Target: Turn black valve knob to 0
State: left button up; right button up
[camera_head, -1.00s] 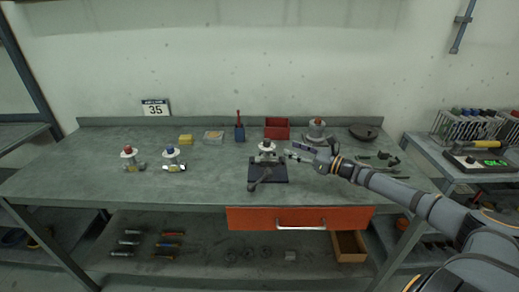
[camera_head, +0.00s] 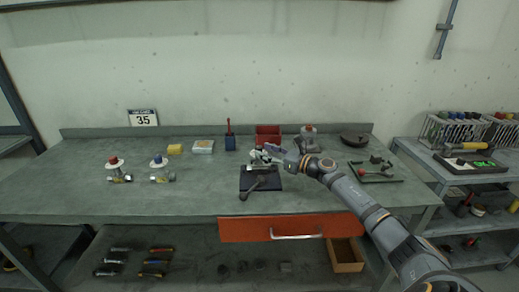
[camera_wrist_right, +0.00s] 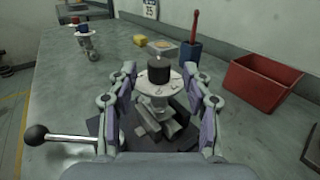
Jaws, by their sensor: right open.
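The black valve knob (camera_wrist_right: 159,72) stands upright on a white round dial (camera_wrist_right: 158,88) in the right wrist view. It sits on a grey metal valve body (camera_wrist_right: 165,120) on a dark base plate (camera_head: 262,181) on the bench. My right gripper (camera_wrist_right: 165,80) is open, with one finger on each side of the knob and dial. I see gaps between the fingers and the knob. In the head view the right gripper (camera_head: 268,154) covers most of the valve top. The dial's numbers are too small to read. My left gripper is not in view.
A lever with a black ball (camera_wrist_right: 36,135) sticks out at the valve's left. A red bin (camera_head: 268,135) and a blue holder with a red-handled tool (camera_head: 230,142) stand behind. Red-capped (camera_head: 116,170) and blue-capped (camera_head: 160,170) valves stand left. The bench's left front is clear.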

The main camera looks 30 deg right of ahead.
aim_at(259, 147)
jog(key=x, duration=0.3)
jog(key=shift+a+p, duration=0.1)
jog(key=shift+p, duration=0.25)
jog(key=shift+c, duration=0.4)
grip_shut()
